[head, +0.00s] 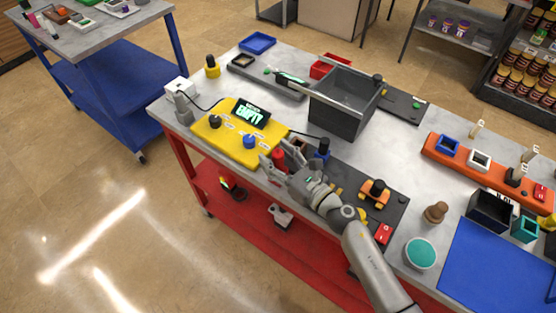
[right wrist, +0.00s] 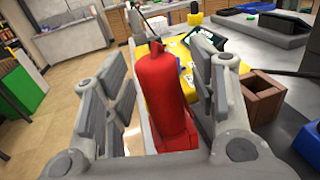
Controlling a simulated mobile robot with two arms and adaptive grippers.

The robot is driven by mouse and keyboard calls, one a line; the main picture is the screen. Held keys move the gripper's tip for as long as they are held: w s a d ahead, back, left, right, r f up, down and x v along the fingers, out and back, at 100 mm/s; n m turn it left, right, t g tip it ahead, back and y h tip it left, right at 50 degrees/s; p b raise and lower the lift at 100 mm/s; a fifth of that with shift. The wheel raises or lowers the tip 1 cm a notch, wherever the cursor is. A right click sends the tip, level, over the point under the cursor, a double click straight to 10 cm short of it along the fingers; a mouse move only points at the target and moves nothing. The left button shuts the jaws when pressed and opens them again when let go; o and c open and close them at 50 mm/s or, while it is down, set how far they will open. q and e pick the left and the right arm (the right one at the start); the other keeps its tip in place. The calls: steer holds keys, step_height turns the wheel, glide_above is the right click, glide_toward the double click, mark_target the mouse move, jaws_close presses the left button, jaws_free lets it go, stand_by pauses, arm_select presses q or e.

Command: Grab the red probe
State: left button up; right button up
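The red probe (head: 278,156) stands near the front edge of the grey worktable (head: 215,85), just right of the yellow panel. It is large in the right wrist view (right wrist: 163,95), upright between the fingers with its lower end hidden. My right gripper (head: 281,161) has its fingers on either side of the probe. In the right wrist view the gripper (right wrist: 158,95) shows a clear gap between the left finger and the probe; the right finger is close to it, and contact cannot be told. My left gripper is not in view.
The yellow panel (head: 216,140) has a lit display reading EMPTY (head: 250,114). A brown hollow block (right wrist: 264,98) is close right of the right finger. A blue piece (head: 322,148) and grey bin (head: 343,103) stand nearby. An orange rack (head: 500,178) is at right.

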steer(key=c, duration=1)
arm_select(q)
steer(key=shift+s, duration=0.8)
arm_select(e)
steer(key=shift+c, duration=0.2)
steer(key=shift+r, duration=0.1)
